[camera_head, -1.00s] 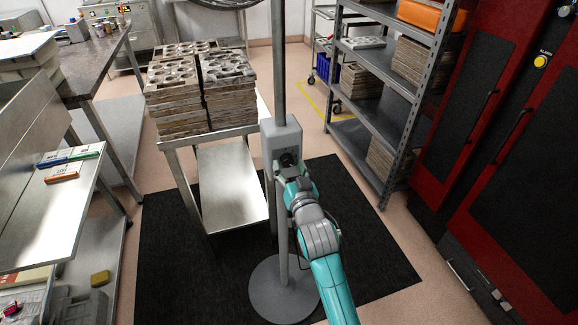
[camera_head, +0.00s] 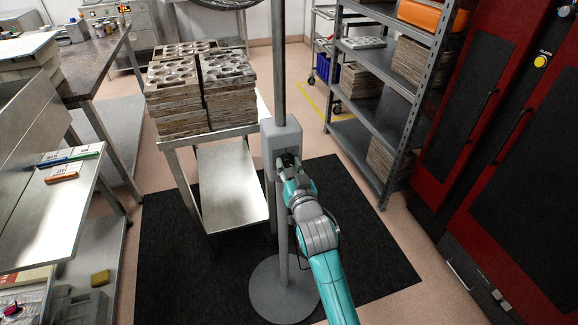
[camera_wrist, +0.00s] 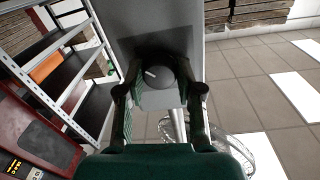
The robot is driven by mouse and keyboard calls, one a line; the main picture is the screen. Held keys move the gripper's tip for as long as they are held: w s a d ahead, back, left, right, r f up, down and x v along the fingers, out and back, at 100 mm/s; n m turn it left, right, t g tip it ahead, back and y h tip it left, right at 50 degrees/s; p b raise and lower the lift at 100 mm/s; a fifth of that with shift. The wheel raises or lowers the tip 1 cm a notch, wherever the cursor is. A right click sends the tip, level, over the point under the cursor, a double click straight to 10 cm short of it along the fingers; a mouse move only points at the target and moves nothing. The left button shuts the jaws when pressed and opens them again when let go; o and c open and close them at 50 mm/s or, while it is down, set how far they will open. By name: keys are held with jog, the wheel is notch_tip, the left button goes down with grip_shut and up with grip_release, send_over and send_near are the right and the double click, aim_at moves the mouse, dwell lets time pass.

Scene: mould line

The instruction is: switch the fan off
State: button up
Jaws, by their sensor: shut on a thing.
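The fan stands on a pole (camera_head: 282,88) with a round grey base (camera_head: 268,300); part of its guard (camera_head: 226,3) shows at the top edge. A grey control box (camera_head: 270,140) is on the pole. In the wrist view a dark round knob (camera_wrist: 160,73) with a white pointer mark sits on the box face (camera_wrist: 150,25). My gripper (camera_head: 288,160) is at the front of the box. In the wrist view my gripper (camera_wrist: 162,92) has a finger on each side of the knob and is shut on it. The pointer slants toward the upper left.
A metal table (camera_head: 232,190) with stacked mould plates (camera_head: 185,90) stands left of the pole. A grey shelf rack (camera_head: 385,110) is behind to the right, with red cabinets (camera_head: 455,110) beyond. A black mat (camera_head: 190,280) covers the floor.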

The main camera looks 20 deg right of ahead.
jog(key=n, duration=1.3)
jog(key=shift+d+n+y, duration=0.1)
jog(key=shift+n+y, duration=0.2)
jog(key=n, duration=0.6)
jog(key=shift+n+t, duration=0.3)
jog(key=n, duration=0.3)
jog(key=shift+n+y, duration=0.4)
jog(key=shift+n, duration=1.7)
jog(key=o, duration=1.2)
jog(key=shift+c, duration=0.2)
